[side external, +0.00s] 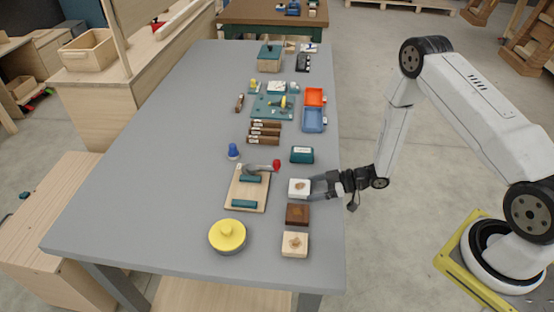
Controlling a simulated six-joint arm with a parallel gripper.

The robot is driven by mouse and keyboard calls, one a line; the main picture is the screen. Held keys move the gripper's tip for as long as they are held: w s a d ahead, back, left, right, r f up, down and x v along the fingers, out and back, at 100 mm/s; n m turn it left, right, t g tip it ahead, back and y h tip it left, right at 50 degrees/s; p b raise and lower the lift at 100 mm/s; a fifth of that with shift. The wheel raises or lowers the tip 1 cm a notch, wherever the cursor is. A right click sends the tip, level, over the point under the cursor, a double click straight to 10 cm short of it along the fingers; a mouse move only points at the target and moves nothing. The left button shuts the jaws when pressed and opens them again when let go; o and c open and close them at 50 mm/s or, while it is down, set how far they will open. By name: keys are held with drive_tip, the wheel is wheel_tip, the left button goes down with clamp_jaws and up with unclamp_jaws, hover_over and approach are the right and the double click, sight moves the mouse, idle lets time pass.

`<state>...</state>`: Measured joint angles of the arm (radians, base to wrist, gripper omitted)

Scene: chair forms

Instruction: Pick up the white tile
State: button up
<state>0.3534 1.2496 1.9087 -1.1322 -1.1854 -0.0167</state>
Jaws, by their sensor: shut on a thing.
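The white tile (298,187) is a small pale block with a tan mark on top, near the right edge of the grey table. My gripper (312,186) reaches in from the right and is shut on the tile's right side. The fingertips are small in this view and partly merge with the tile's edge. I cannot tell whether the tile rests on the table or is slightly raised.
A dark brown tile (297,214) and a light wood tile (294,244) lie just in front. A wooden board (247,189) with a red-tipped tool is at left. A teal box (302,155) lies behind. A yellow-lidded pot (228,235) stands front left. The table's left side (150,170) is clear.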

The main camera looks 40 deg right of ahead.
drive_tip(key=shift+r, duration=0.15)
drive_tip(key=shift+r, duration=0.75)
drive_tip(key=s+r, duration=1.1)
drive_tip(key=s, duration=0.3)
drive_tip(key=shift+r, duration=0.1)
